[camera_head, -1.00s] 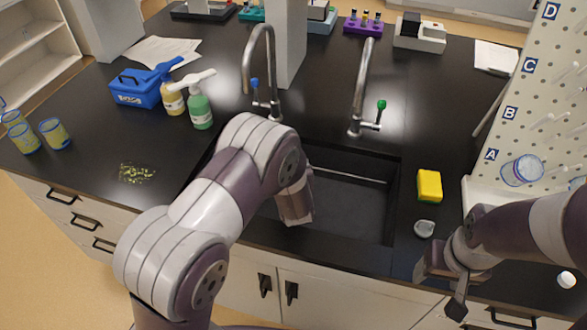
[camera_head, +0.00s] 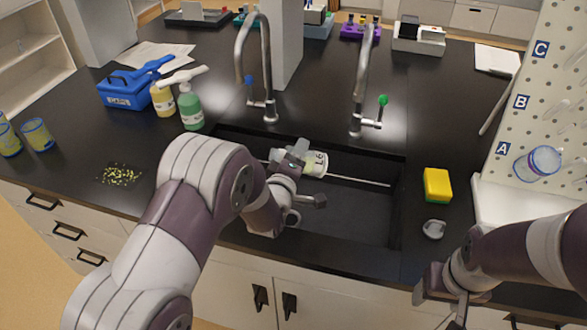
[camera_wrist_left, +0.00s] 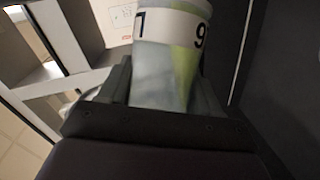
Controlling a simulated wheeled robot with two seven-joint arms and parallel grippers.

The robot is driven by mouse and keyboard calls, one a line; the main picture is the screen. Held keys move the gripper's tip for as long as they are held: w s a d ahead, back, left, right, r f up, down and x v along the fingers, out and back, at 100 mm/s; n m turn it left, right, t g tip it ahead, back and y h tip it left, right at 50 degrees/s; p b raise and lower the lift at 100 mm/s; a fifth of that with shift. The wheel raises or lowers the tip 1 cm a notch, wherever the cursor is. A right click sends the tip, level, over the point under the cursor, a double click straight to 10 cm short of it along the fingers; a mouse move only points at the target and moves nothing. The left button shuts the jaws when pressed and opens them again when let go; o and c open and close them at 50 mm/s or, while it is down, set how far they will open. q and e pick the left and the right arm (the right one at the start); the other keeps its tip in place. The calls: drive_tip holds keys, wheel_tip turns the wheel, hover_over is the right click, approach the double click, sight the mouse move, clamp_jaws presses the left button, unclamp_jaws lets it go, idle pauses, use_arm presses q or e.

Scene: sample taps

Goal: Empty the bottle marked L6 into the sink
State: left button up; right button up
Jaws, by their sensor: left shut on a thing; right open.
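The bottle marked L6 (camera_head: 314,163) is pale with a white label and is tipped far over above the sink (camera_head: 355,215). My left gripper (camera_head: 292,160) is shut on it. The mouth and any stream of liquid cannot be made out. The sink's dark basin lies below, partly hidden by my left arm. My right gripper (camera_head: 440,298) is open and empty at the counter's front edge, right of the sink.
Two taps, one blue-marked (camera_head: 266,70) and one green-marked (camera_head: 362,85), stand behind the sink. A yellow sponge (camera_head: 437,184) and a grey cap-like piece (camera_head: 434,229) lie to its right. Soap bottles (camera_head: 190,108) and a blue caddy (camera_head: 128,92) stand left. A pegboard (camera_head: 530,110) rises at right.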

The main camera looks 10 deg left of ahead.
use_arm(q)
drive_tip(key=n+t+b, duration=0.1)
drive_tip(key=n+b, duration=0.2)
drive_tip(key=n+t+b, duration=0.1)
drive_tip(key=n+b, duration=0.1)
drive_tip(key=n, duration=0.1)
drive_tip(key=r+n+t+b, duration=0.1)
drive_tip(key=n+b, duration=0.2)
drive_tip(key=shift+t+b, duration=0.3)
drive_tip(key=shift+r+n+t+b, duration=0.3)
drive_tip(key=shift+n+b, duration=0.7)
drive_tip(key=shift+a+r+n+y, duration=0.1)
drive_tip(key=shift+r+n+y, duration=0.15)
drive_tip(key=shift+n+y, duration=0.15)
idle(0.6)
